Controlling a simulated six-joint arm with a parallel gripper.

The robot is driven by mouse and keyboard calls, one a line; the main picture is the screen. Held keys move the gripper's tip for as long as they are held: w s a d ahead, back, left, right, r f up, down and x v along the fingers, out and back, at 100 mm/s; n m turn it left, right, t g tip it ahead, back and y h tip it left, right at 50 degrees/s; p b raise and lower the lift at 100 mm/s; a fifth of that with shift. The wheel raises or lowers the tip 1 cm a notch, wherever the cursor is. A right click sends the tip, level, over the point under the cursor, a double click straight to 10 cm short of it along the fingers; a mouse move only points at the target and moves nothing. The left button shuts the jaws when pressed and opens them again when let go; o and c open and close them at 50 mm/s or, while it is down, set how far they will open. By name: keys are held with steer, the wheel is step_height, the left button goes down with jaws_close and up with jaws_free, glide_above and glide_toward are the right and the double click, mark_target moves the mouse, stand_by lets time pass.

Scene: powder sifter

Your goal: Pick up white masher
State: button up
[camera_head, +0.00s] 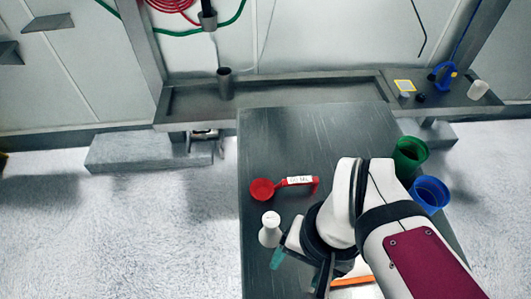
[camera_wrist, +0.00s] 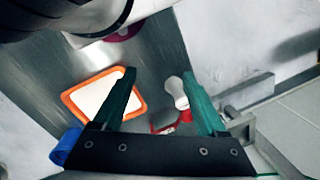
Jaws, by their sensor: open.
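The white masher (camera_head: 269,232) stands on the dark table near its left edge, with a rounded knob on top and a wider base. In the wrist view the masher (camera_wrist: 177,94) appears between the fingertips, closer to the right finger. My gripper (camera_head: 298,266) is just to the right of and in front of the masher in the head view, partly hidden by my own arm. In the wrist view my gripper (camera_wrist: 159,73) has its two teal fingers spread apart with nothing held. I cannot tell whether a finger touches the masher.
A red measuring scoop (camera_head: 262,189) with a labelled handle lies behind the masher. A green cup (camera_head: 410,151) and a blue cup (camera_head: 430,192) stand at the right edge. An orange-rimmed white tray (camera_wrist: 68,97) lies left of the masher in the wrist view. The table's far part is clear.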

steer(key=n+h, duration=0.2)
steer(key=n, duration=0.8)
glide_above(271, 228)
steer(key=w, duration=0.2)
steer(key=f, duration=0.3)
steer(key=shift+s+d, duration=0.2)
step_height(271, 228, down, 15)
steer(key=shift+a+f, duration=0.1)
steer(key=shift+f, duration=0.05)
jaws_close()
